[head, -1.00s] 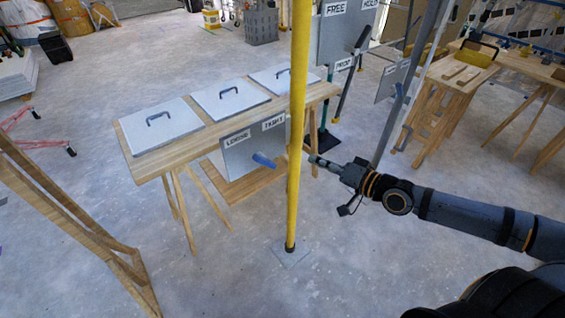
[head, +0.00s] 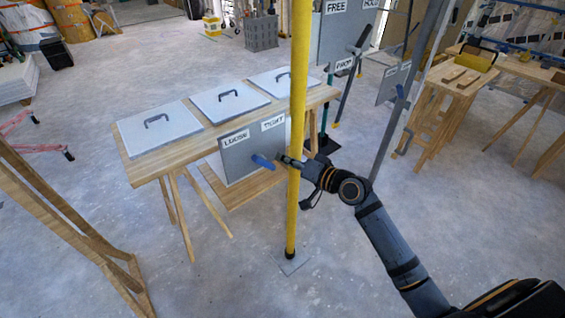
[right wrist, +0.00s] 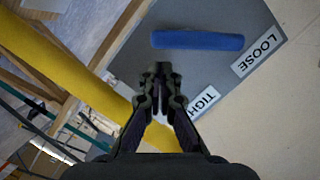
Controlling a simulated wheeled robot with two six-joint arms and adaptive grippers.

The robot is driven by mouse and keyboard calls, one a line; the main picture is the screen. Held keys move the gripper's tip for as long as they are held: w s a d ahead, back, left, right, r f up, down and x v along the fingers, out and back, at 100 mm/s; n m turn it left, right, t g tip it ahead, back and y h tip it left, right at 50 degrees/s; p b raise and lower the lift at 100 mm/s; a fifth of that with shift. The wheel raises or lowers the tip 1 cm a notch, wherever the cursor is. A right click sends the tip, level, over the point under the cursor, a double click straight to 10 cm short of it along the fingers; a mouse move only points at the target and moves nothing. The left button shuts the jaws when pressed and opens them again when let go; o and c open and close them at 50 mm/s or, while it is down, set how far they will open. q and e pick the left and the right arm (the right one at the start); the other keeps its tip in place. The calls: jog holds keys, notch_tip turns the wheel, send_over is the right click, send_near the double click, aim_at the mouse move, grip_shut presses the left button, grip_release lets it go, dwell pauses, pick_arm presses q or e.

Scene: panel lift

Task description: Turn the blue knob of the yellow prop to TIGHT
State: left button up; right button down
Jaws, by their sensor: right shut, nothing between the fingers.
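The yellow prop (head: 297,120) stands upright on a small floor plate. Its blue knob (head: 263,162) is a bar in front of a grey panel (head: 238,158) with the labels LOOSE at left and TIGHT at right. In the head view the knob points left toward the LOOSE side. In the right wrist view the blue knob (right wrist: 197,40) lies beyond the fingertips, apart from them. My right gripper (head: 283,160) is shut and empty, close to the right end of the knob by the prop; its fingertips show in the right wrist view (right wrist: 161,72). My left gripper is not in view.
A wooden trestle table (head: 150,170) with three handled white panels stands behind the prop at left. A grey post (head: 395,120) rises at the right. A wooden frame (head: 70,225) stands at near left. Open floor surrounds the prop's foot.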

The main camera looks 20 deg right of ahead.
jog(key=shift+s+a+f, duration=0.15)
jog(key=shift+a+f, duration=0.2)
jog(key=shift+a, duration=0.05)
pick_arm(q)
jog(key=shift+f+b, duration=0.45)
jog(key=shift+b, duration=0.05)
pick_arm(e)
jog(key=shift+f+m, duration=0.4)
jog(key=shift+m, duration=0.4)
pick_arm(q)
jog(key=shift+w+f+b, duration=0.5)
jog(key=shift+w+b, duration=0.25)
jog(key=shift+b, duration=0.05)
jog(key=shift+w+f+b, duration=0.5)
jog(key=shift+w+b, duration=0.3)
jog(key=shift+b, duration=0.05)
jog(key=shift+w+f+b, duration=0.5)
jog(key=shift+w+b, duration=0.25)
jog(key=shift+b, duration=0.05)
pick_arm(e)
jog(key=shift+s+a+f+m+t+y, duration=0.25)
jog(key=shift+a+f+m+t, duration=0.3)
jog(key=shift+m, duration=1.85)
jog(key=shift+s+a+f+m+t+y, duration=0.2)
jog(key=shift+a+f+m+t, duration=0.35)
jog(key=shift+m, duration=1.85)
jog(key=shift+s+a+f+m+t+y, duration=0.35)
jog(key=shift+a+m+t, duration=0.35)
jog(key=shift+m, duration=1.7)
jog(key=shift+w, duration=0.1)
